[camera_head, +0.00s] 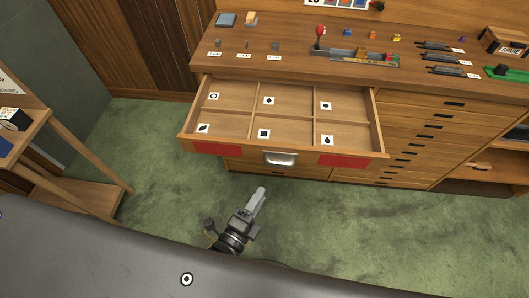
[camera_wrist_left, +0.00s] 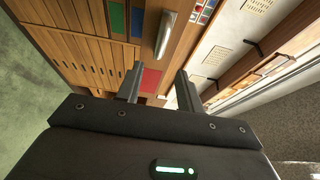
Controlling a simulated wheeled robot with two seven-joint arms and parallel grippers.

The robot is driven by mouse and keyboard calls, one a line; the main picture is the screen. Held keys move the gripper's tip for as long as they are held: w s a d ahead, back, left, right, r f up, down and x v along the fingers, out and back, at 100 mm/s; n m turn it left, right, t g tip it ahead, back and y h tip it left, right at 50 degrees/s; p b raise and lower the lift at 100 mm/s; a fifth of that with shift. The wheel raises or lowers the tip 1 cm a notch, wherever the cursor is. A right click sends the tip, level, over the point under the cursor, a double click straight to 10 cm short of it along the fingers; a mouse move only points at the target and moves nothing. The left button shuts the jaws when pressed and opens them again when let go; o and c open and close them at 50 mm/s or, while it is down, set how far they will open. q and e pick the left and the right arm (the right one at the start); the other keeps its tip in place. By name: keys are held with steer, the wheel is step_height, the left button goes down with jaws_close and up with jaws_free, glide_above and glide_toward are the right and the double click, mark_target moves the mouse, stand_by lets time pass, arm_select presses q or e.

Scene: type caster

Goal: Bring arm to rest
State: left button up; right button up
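My left gripper (camera_head: 258,202) is in front of the cabinet, over the green floor and below the open drawer (camera_head: 281,144). It holds nothing that I can see. In the left wrist view its two fingers (camera_wrist_left: 158,84) stand apart with a gap between them. The drawer's metal handle (camera_head: 281,158) is a little beyond the fingertips in the head view, apart from them. A handle (camera_wrist_left: 165,33) also shows past the fingers in the left wrist view. My right gripper is not in view.
The drawer sticks out with marked, empty compartments. The cabinet top (camera_head: 300,62) holds small blocks, labels, a tool with a red knob (camera_head: 321,30) and a wooden box (camera_head: 505,41). A small wooden table (camera_head: 70,150) stands at left. Green floor (camera_head: 160,150) lies clear between.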

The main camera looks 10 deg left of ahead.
arm_select(q)
steer(key=s+a+f+n+g, duration=0.2)
steer(key=f+n, duration=0.1)
steer(key=f, duration=0.6)
steer(key=s+a+f+n+g+y, duration=0.1)
steer(key=s+f+n+g, duration=0.25)
steer(key=f, duration=0.55)
steer(key=s+a+f+n+g, duration=0.1)
steer(key=a+f+n+g, duration=0.15)
steer(key=f, duration=0.65)
steer(key=s+a+f+n+g+y, duration=0.2)
steer(key=s+a+f+n+g, duration=0.2)
steer(key=s+a+f, duration=0.3)
steer(key=s+a+f+n+g+y, duration=0.2)
steer(key=s+a+f+n+g, duration=0.2)
steer(key=s+f, duration=0.8)
steer(key=s+a+n, duration=0.1)
steer(key=a+n, duration=0.1)
steer(key=a, duration=0.1)
steer(key=shift+f, duration=0.3)
